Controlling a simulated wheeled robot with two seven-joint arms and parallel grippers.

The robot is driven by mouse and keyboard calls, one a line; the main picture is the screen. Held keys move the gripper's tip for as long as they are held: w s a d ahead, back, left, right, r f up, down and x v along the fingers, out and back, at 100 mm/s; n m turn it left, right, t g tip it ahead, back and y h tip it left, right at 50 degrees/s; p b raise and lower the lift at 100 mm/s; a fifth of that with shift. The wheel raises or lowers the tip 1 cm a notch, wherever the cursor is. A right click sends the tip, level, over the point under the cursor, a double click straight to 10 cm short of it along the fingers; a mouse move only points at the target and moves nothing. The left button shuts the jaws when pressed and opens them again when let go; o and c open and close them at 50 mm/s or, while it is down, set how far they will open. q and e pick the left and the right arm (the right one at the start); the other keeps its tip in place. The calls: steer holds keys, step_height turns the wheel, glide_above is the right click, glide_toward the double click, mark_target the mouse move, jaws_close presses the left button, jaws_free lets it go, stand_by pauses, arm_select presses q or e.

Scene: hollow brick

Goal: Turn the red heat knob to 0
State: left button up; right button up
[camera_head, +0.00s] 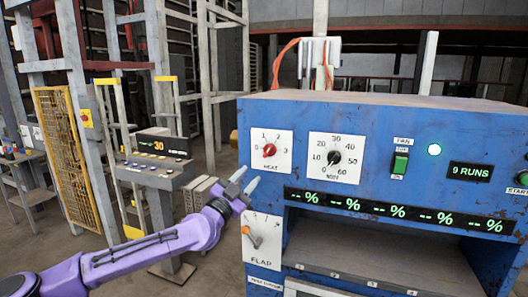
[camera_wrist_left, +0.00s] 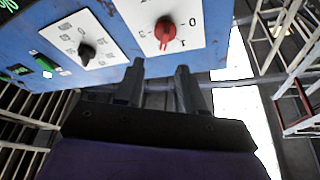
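The red heat knob (camera_head: 269,150) sits on a white plate marked 0 to 3 on the blue machine's front. My right gripper is not in view.
A black minute dial (camera_head: 334,157) is right of the heat plate. A green fan switch (camera_head: 400,163) is farther right. A control stand (camera_head: 160,172) and yellow-framed cage are at left.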

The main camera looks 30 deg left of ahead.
mark_target(267, 153)
arm_select(q)
steer(key=x, duration=0.3)
steer(key=p+x, duration=0.1)
steer(key=x, duration=0.7)
steer(key=shift+s+a+r+p, duration=0.2)
steer(key=shift+r+p, duration=0.1)
jaws_close()
